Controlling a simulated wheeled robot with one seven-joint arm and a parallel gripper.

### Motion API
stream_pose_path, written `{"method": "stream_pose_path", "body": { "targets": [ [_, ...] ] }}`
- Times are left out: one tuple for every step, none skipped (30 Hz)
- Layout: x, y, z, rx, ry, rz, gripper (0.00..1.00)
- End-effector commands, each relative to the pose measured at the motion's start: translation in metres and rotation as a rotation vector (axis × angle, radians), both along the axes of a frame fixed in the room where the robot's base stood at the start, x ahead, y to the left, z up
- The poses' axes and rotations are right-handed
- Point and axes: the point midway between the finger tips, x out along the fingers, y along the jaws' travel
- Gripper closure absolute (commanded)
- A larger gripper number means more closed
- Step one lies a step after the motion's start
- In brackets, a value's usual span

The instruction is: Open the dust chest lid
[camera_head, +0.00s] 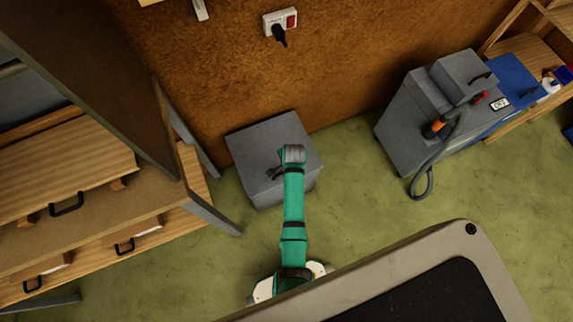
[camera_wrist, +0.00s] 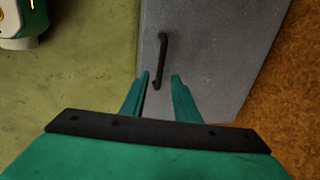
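The dust chest appears to be the grey box (camera_head: 258,142) on the floor against the brown wall. Its lid looks shut. In the wrist view its grey surface (camera_wrist: 215,45) carries a black bar handle (camera_wrist: 162,52). My gripper (camera_wrist: 159,76) is open, with its two teal fingers on either side of the handle's near end. No contact between fingers and handle is visible, and I cannot tell the gap in depth. In the head view my teal arm reaches over the chest and hides part of it; the fingers are not clear there.
A wooden bench with drawers (camera_head: 65,170) stands close on the chest's left. A grey machine (camera_head: 410,110) with a hose (camera_head: 425,180) stands to the right. A socket with a plug (camera_head: 280,22) is on the wall. Green floor (camera_head: 355,190) is clear right of the chest.

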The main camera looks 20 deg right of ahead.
Motion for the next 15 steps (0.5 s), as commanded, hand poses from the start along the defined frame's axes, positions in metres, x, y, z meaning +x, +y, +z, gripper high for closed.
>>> {"method": "stream_pose_path", "body": {
  "targets": [
    [0.001, 0.0, -0.008, 0.001, 0.002, 0.0, 0.72],
    [0.002, 0.0, -0.013, 0.001, 0.002, 0.0, 0.72],
    [0.004, 0.0, -0.017, 0.001, 0.001, 0.0, 0.72],
    [0.005, 0.0, -0.02, 0.0, 0.0, 0.0, 0.72],
    [0.005, 0.0, -0.023, 0.001, 0.001, 0.0, 0.72],
    [0.006, 0.0, -0.027, 0.0, 0.0, 0.0, 0.72],
    [0.006, 0.0, -0.029, 0.0, 0.0, 0.0, 0.72],
    [0.006, 0.0, -0.031, 0.0, 0.0, 0.0, 0.72],
    [0.007, 0.0, -0.033, 0.0, 0.0, 0.0, 0.72],
    [0.007, 0.0, -0.034, 0.0, 0.0, 0.001, 0.72],
    [0.007, 0.0, -0.035, 0.0, 0.0, 0.001, 0.72],
    [0.007, 0.0, -0.036, 0.0, 0.0, 0.001, 0.72],
    [0.007, 0.0, -0.036, 0.0, 0.0, 0.001, 0.72],
    [0.007, 0.0, -0.036, 0.0, 0.0, 0.001, 0.72],
    [0.007, 0.0, -0.036, -0.001, 0.0, 0.001, 0.72]
  ]
}}
